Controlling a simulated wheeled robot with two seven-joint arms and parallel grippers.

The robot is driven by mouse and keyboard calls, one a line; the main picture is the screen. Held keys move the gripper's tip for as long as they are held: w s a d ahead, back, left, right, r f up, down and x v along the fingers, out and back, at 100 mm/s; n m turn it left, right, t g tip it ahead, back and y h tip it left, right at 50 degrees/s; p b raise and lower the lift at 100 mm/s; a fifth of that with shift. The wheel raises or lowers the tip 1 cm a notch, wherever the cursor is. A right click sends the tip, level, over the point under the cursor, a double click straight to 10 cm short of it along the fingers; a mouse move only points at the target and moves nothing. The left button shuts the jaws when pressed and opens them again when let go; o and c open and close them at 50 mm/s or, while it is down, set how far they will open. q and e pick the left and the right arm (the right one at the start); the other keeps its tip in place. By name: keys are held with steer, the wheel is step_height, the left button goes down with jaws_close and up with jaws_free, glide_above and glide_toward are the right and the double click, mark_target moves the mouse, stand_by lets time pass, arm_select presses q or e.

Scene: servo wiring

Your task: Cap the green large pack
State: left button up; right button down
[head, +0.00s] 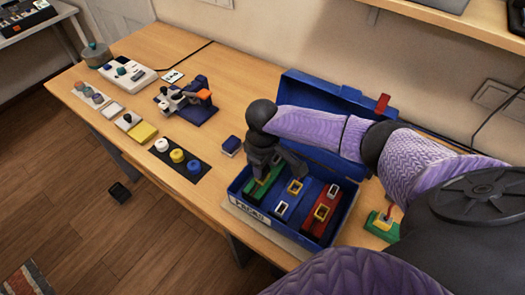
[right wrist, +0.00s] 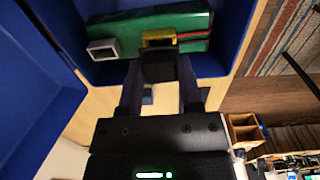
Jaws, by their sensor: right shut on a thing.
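The green pack (head: 255,191) lies at the left end of the open blue case (head: 240,206), partly hidden by my right gripper. In the right wrist view the green pack (right wrist: 132,24) shows a grey-rimmed connector (right wrist: 102,49) and a yellow-rimmed connector (right wrist: 159,37). My right gripper (head: 264,176) is over this pack, pointing down. In the right wrist view its fingers (right wrist: 160,82) are shut on a small dark piece (right wrist: 159,66) at the yellow connector. Whether the piece is seated cannot be told. My left gripper is not in view.
Red packs (head: 322,211) and blue compartments share the case; its lid (head: 325,92) stands open behind. A black strip (head: 179,158) with white, yellow and blue pieces lies left.

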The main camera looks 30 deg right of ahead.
steer(key=shift+f, duration=0.35)
steer(key=shift+f+b, duration=0.4)
steer(key=shift+b, duration=0.05)
steer(key=c, duration=0.7)
jaws_free()
steer(key=o, duration=0.5)
step_height(320, 180, up, 10)
steer(key=p, duration=0.2)
steer(key=shift+p, duration=0.35)
steer(key=shift+f, duration=0.1)
